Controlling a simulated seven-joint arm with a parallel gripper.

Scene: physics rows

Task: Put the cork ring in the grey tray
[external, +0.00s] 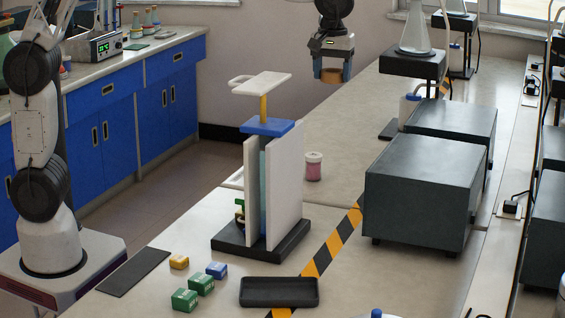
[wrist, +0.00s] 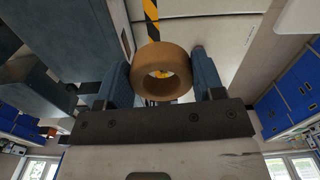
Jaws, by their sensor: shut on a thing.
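The cork ring (wrist: 162,50) is a thick brown ring with a round hole, held between the two fingers of my gripper (wrist: 161,66) in the wrist view. In the external view my gripper (external: 333,72) is high above the far part of the bench, with the cork ring (external: 331,76) at its fingertips, touching nothing below. The grey tray (external: 279,304) is a shallow, dark, empty tray at the front of the bench, far from my gripper.
A tall stand with white panels and a blue top (external: 267,126) rises between my gripper and the tray. A pink-filled jar (external: 313,168) stands behind it. Large dark boxes (external: 420,200) fill the right. Small green, blue and yellow boxes (external: 185,300) lie left of the tray.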

